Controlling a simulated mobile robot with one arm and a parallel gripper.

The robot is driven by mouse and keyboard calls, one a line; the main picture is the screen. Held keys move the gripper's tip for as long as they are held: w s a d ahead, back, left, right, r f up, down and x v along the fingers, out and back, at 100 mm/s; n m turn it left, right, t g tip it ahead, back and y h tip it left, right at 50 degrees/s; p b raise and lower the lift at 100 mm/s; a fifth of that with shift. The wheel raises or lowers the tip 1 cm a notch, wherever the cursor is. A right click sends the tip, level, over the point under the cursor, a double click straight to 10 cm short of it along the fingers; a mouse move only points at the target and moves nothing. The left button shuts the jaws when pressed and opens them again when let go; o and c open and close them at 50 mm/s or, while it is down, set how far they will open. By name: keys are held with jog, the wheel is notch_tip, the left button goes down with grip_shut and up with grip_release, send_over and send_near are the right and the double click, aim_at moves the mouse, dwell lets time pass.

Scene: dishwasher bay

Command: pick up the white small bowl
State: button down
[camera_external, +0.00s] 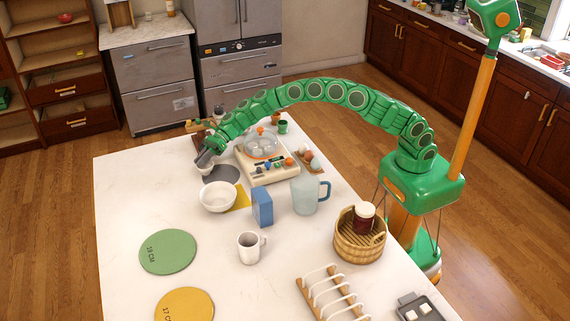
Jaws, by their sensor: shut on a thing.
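The white small bowl (205,169) is at the far left part of the white table, partly hidden by my gripper. My gripper (205,159) reaches down from the arched green arm and is shut on the bowl's upper edge. I cannot tell whether the bowl touches the table or is slightly above it. A dark grey round mat (226,174) lies right beside the small bowl.
Green (167,252) and yellow (184,305) discs lie front left; the left table edge is clear.

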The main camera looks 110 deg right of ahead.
notch_tip(320, 180, up, 3)
jog(key=shift+r, duration=0.1)
jog(key=shift+s+r, duration=0.25)
jog(key=s+a+r, duration=0.4)
jog(key=s+r, duration=0.5)
jog(key=s, duration=0.4)
